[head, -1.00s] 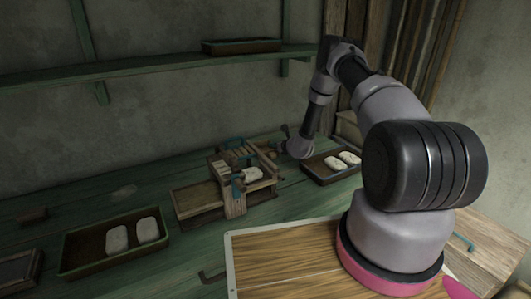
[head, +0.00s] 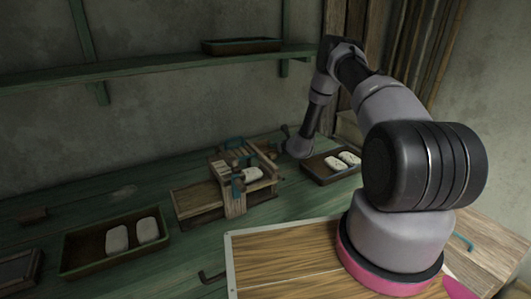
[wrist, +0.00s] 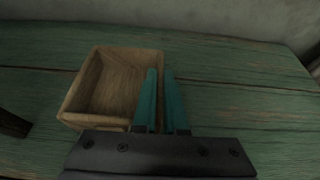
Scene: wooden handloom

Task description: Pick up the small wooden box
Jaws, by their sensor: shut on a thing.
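The small wooden box (wrist: 112,84) is an open, light brown box in the wrist view, left of centre over the green tabletop. My gripper (wrist: 161,72) has two teal fingers astride the box's right wall, the left one at the inner side and the right one outside. It is shut on that wall. Whether the box touches the table or hangs just above it, I cannot tell. In the head view my arm reaches down behind the wooden handloom (head: 232,194), and I cannot make out the box there.
A tray (head: 75,255) with two pale oval pieces lies at the left of the green bench. Another such tray (head: 322,180) lies right of the loom. A shelf (head: 150,68) with an empty tray (head: 240,46) runs along the wall.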

